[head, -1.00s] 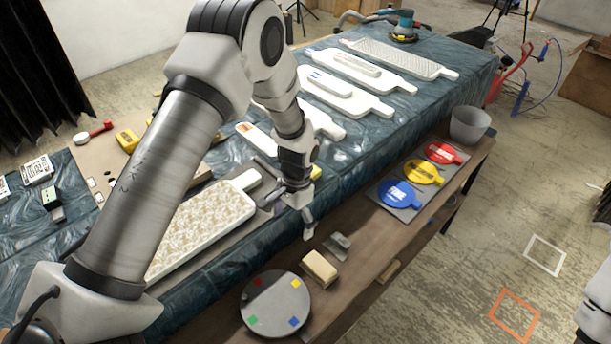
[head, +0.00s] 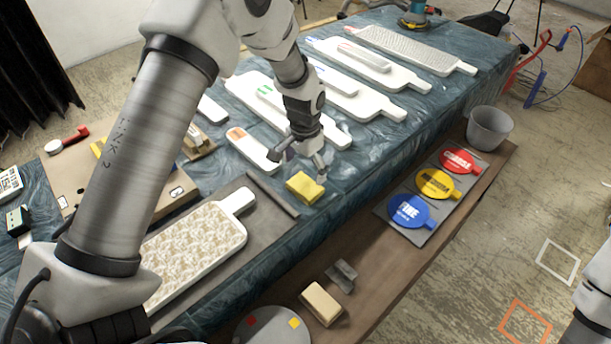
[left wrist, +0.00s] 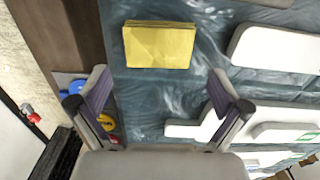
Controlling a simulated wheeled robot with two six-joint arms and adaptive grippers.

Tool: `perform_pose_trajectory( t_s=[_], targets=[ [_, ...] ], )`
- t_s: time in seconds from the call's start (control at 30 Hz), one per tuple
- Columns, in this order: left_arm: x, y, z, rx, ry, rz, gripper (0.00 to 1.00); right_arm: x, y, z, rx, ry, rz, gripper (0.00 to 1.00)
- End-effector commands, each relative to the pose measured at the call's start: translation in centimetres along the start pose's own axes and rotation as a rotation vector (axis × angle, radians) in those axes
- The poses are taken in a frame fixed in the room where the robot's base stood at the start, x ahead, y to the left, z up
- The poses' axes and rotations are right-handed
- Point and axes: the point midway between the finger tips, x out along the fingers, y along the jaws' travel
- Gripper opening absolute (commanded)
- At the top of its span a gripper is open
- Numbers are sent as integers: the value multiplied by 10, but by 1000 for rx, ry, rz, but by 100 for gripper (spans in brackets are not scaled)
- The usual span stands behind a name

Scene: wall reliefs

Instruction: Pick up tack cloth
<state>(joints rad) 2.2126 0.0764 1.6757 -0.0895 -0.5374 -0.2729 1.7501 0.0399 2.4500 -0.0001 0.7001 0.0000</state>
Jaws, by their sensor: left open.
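The tack cloth looks to be the folded yellow cloth (head: 305,187) lying on the blue-green covered table near its front edge. It also shows in the left wrist view (left wrist: 158,46), flat and rectangular, beyond the fingertips. My left gripper (head: 299,159) is open and empty, above and just behind the cloth in the head view. In the left wrist view its two fingers (left wrist: 158,92) stand wide apart, with the cloth ahead of the gap between them and not touching. My right gripper is not in view; only part of my right arm shows at the right edge.
White relief boards (head: 368,62) lie across the table, and a textured board (head: 197,250) is at the left. The lower wooden shelf holds a beige block (head: 322,304), blue, yellow and red paddles (head: 410,211) and a grey bucket (head: 489,128). Bare cover surrounds the cloth.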

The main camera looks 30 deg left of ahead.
Motion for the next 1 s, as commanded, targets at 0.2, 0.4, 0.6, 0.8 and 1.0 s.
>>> perform_pose_trajectory(
  t_s=[0.2, 0.4, 0.6, 0.8, 1.0],
  targets=[
    [31, -1, -2, 0, -3, 1, 100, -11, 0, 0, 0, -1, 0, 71],
    [60, -1, -3, 0, -1, 0, 100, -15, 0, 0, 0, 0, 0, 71],
    [61, -1, -3, 0, 0, 0, 96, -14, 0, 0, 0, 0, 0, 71],
    [61, -1, -3, 0, 0, 0, 67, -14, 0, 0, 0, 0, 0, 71],
    [61, -1, -3, 0, 0, 0, 67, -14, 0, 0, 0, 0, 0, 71]
  ],
)
